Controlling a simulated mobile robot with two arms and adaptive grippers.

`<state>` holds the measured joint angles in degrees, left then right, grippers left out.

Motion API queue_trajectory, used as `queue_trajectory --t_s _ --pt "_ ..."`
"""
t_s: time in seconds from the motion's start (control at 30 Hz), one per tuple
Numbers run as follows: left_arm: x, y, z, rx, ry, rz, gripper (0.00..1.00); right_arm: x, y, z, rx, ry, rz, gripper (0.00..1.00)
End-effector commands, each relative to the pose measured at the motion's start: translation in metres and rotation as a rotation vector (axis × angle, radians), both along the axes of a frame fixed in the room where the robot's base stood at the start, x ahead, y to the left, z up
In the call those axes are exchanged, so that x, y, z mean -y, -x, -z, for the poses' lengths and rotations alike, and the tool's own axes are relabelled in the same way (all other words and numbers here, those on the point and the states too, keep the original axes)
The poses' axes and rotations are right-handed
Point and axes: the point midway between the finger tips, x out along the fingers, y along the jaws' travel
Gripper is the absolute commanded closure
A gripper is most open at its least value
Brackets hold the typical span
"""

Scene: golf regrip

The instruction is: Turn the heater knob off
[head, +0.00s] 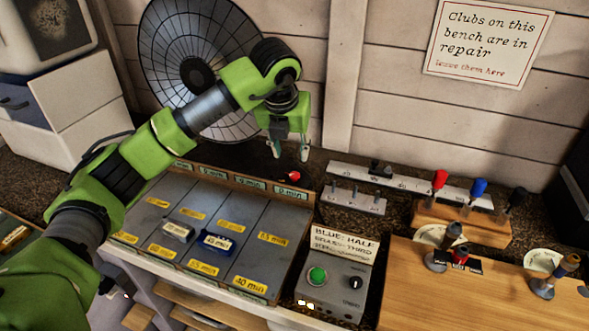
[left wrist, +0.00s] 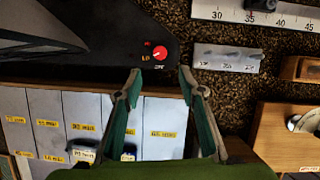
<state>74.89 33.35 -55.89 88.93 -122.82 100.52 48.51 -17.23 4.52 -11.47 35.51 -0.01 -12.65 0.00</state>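The red heater knob (head: 293,176) sits on the dark base of the dish heater (head: 190,60), behind the back edge of the sorting tray. In the left wrist view the round red knob (left wrist: 159,52) has a pale pointer mark and small labels beside it. My left gripper (head: 290,154) points down above the knob, apart from it. In the left wrist view my left gripper's (left wrist: 160,72) two green-padded fingers are spread, with nothing between them and the knob just beyond the tips. My right gripper is not in view.
The tray (head: 262,237) with minute labels holds a blue block (head: 216,242) and a grey one (head: 178,231). A control box (head: 334,283) with a green button stands right of it. A ruler (head: 415,184) and a wooden rack (head: 462,222) with coloured-handled tools lie at right.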

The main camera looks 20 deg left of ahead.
Motion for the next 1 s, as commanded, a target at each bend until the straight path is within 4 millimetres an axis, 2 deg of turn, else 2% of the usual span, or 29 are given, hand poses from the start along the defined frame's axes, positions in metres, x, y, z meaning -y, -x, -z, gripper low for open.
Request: queue_trajectory --t_s 0.03,0.3,0.5,0.7,0.93,1.0 --pt "0.0 -0.003 0.009 -0.007 0.0 -0.001 0.63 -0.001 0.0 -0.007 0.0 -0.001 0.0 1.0" --pt "-0.002 -0.025 0.062 -0.006 0.0 -0.001 0.63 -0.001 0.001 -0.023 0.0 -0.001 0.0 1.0" --pt "-0.003 -0.036 0.088 -0.003 0.0 0.0 0.63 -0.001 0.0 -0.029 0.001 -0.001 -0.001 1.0" --pt "-0.003 -0.04 0.097 0.0 0.0 0.0 0.63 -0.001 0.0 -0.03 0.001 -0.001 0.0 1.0" --pt "-0.004 -0.04 0.098 0.0 0.0 0.001 0.63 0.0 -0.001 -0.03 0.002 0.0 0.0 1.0" --pt "-0.004 -0.04 0.097 0.0 0.0 0.001 0.82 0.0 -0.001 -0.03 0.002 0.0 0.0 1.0"
